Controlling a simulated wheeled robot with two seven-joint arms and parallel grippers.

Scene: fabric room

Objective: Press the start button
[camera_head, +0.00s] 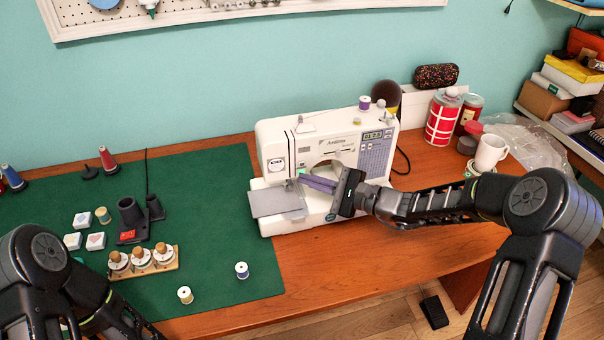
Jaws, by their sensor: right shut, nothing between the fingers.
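The white sewing machine (272,136) stands at the back middle of the table, its foot over a grey flat plate (276,201). A small green spot (301,171) shows low on the machine's head; it may be the start button, but it is too small to tell. My right gripper (305,180) is shut and empty. Its purple fingers point left, just by the green spot, in front of the machine's opening. I cannot tell if the fingertips touch the machine. My left arm shows at the lower left, with its gripper out of view.
A green mat (215,220) covers the left of the table. It holds a wooden spool rack (145,266), loose spools, white blocks and a black holder (130,212). A white mug (490,152) and red-white tin (442,118) stand right. The front right tabletop is clear.

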